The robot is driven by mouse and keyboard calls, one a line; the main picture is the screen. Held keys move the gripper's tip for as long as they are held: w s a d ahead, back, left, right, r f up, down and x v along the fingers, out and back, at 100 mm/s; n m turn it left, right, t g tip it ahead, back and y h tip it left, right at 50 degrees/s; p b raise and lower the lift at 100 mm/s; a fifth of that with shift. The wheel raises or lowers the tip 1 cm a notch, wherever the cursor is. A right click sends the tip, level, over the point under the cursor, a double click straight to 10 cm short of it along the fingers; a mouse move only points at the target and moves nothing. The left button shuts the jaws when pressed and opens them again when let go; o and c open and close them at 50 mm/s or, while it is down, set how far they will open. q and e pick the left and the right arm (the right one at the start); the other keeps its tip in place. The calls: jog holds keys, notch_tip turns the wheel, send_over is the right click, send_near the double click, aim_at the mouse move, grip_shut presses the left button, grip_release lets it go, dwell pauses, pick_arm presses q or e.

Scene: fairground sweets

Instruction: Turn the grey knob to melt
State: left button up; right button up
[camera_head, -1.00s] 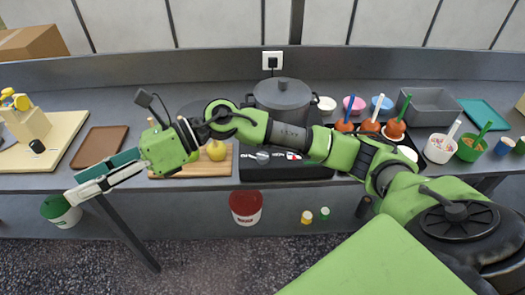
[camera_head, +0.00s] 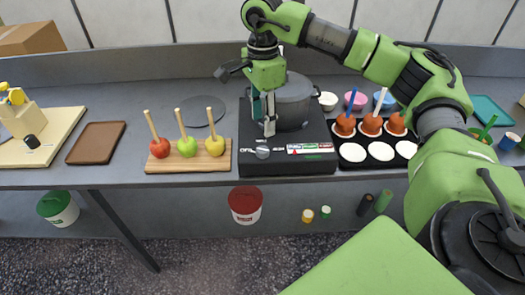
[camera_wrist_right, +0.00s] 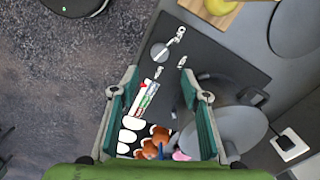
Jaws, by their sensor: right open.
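The grey knob (camera_head: 263,152) is on the front left of a black cooker (camera_head: 290,168), left of a strip of coloured labels (camera_head: 310,147) too small to read. The knob also shows in the right wrist view (camera_wrist_right: 159,51), beyond the fingertips. I cannot tell its exact setting. My right gripper (camera_head: 265,122) points down over the cooker, in front of the grey pot (camera_head: 296,105). Its fingers are apart and empty, a little above and behind the knob, not touching it. In the wrist view the open fingers (camera_wrist_right: 157,93) frame the label strip. My left gripper is not in view.
A wooden board (camera_head: 220,162) with three apples on sticks stands left of the cooker. A black tray (camera_head: 382,152) with coated apples is at its right. A brown tray (camera_head: 96,143) lies further left. The counter between the brown tray and the board is clear.

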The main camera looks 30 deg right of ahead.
aim_at(263, 149)
notch_tip(263, 149, down, 10)
jog(key=b, duration=0.5)
jog(key=shift+r+b, duration=0.15)
jog(key=shift+b, duration=0.25)
jog(key=c, duration=1.1)
